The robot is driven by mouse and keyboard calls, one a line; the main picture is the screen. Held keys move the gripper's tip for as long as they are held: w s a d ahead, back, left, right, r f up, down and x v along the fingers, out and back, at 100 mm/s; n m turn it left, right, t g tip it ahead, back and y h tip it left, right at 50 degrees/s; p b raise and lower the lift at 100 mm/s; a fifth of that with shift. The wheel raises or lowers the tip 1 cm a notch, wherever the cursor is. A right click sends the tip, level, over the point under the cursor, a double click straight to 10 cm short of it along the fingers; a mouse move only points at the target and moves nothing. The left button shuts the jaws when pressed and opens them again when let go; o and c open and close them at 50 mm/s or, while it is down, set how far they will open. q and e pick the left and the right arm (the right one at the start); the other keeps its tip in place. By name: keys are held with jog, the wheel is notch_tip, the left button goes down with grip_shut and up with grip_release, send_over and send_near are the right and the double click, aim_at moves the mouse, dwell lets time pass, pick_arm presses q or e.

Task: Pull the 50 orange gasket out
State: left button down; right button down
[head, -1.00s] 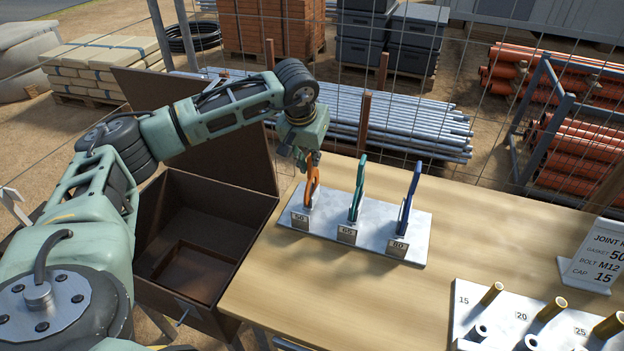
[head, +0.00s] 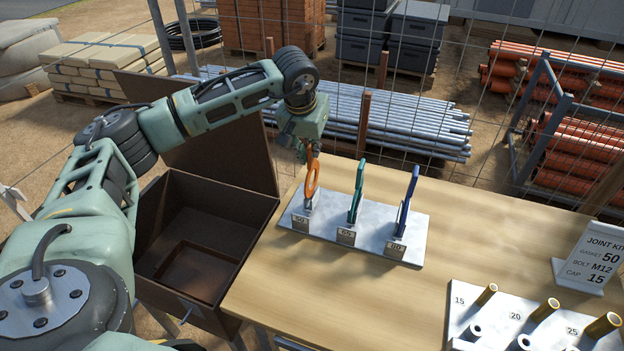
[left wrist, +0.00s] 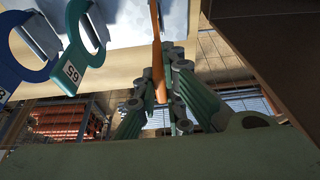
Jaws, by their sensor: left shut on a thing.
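The orange gasket (head: 312,184) is an upright ring at the 50 label on the grey display board (head: 370,244). My left gripper (head: 311,153) is shut on its top edge from above. In the left wrist view the orange gasket (left wrist: 156,45) shows edge-on between the fingers of my left gripper (left wrist: 160,88). The lower part of the gasket is close to its slotted holder; I cannot tell whether it is clear of it. A green gasket (head: 357,190) stands at 65 and a blue gasket (head: 407,200) at 80. My right gripper is not in view.
An open brown box (head: 163,205) stands left of the wooden table (head: 270,300). A rack with several pipe pieces (head: 470,325) is at the front right. A joint kit sign (head: 590,262) stands at the right. A wire fence runs behind the table.

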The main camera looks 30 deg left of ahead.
pick_arm(q)
jog(key=shift+r+p, duration=1.3)
jog(key=shift+r, duration=0.9)
jog(key=shift+f, duration=0.1)
